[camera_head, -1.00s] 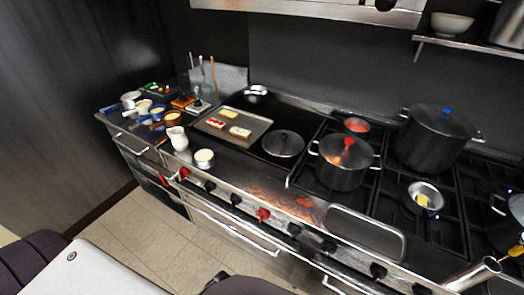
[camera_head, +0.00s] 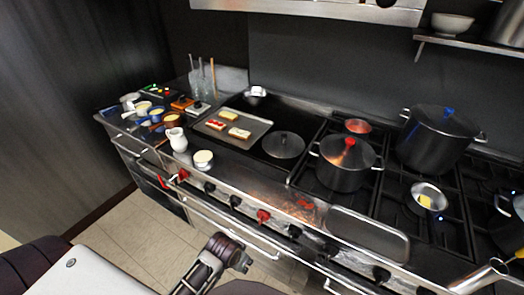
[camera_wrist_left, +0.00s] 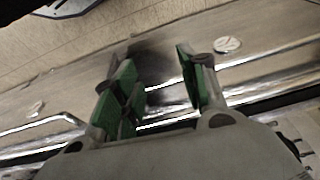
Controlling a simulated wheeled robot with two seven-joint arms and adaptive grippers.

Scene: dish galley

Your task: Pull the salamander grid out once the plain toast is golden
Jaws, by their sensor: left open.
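A stainless overhead unit (camera_head: 310,10) with a black knob is cut off by the top edge of the head view. I cannot tell whether it is the salamander, and no pull-out grid shows. Several topped toast slices (camera_head: 239,133) lie on a flat tray (camera_head: 255,127) on the range; I cannot make out a plain one. My left gripper (camera_head: 243,261) is low in front of the range, well below the tray. In the left wrist view my left gripper (camera_wrist_left: 160,85) has its green-padded fingers apart with nothing between them. My right gripper is not in view.
A steel front rail (camera_head: 235,233) and red and black knobs line the range. A white jug (camera_head: 176,138) and a small cup (camera_head: 203,159) stand near its left front edge. A large pot (camera_head: 345,163) and a taller pot (camera_head: 436,140) occupy the right burners. The floor (camera_head: 135,235) is clear.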

